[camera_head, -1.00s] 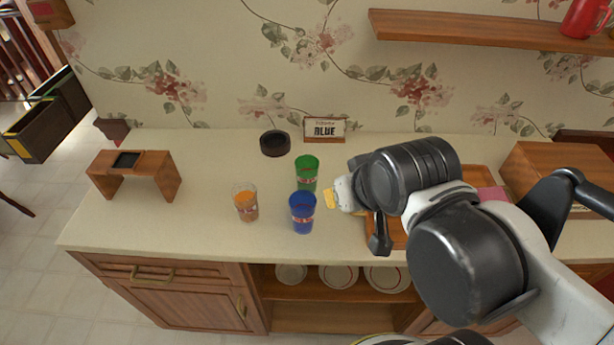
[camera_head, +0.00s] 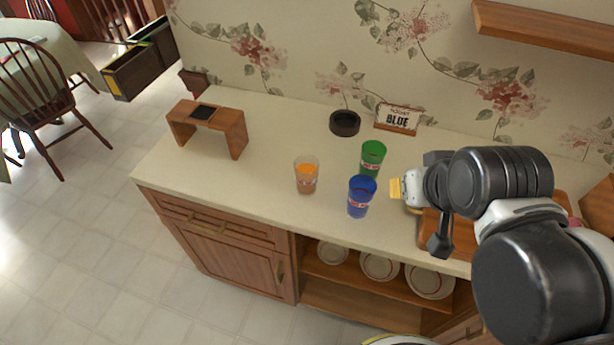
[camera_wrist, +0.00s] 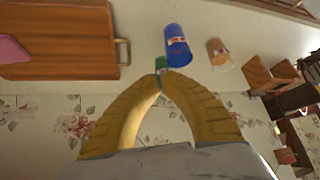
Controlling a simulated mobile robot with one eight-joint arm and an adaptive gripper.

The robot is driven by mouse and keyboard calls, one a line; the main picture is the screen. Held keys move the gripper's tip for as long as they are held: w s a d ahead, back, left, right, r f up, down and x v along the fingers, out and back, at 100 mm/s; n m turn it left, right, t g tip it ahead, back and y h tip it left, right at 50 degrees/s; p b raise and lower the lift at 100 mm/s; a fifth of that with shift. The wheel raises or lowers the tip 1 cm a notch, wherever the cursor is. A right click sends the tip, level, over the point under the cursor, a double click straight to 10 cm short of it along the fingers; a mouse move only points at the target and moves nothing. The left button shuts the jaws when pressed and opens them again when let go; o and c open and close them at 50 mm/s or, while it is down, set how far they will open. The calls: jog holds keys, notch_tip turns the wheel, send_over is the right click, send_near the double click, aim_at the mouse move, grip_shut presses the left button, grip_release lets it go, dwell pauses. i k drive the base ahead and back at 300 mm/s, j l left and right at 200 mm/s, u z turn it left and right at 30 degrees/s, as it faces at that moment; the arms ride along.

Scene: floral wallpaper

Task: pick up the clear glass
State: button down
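The clear glass (camera_head: 306,176) stands upright on the counter with something orange showing inside; it also shows in the wrist view (camera_wrist: 219,56). A blue glass (camera_head: 361,197) stands to its right, and a green glass (camera_head: 373,158) stands behind the blue one. In the wrist view the blue glass (camera_wrist: 178,46) is beside the clear one, and the green glass (camera_wrist: 161,63) is mostly hidden behind my fingertips. My gripper (camera_head: 396,188) is right of the blue glass, apart from the clear glass. Its yellow fingers (camera_wrist: 160,78) meet at the tips, with nothing visibly held.
A wooden tray (camera_wrist: 62,74) lies on the counter under my arm's side. A dark round bowl (camera_head: 344,123) and a sign reading "BLUE" (camera_head: 397,118) stand at the back. A small wooden stand (camera_head: 209,125) is at the left. Counter left of the clear glass is free.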

aim_at(306, 168)
jog(key=k+j, duration=0.85)
jog(key=j+z, duration=0.05)
jog(key=j, duration=0.05)
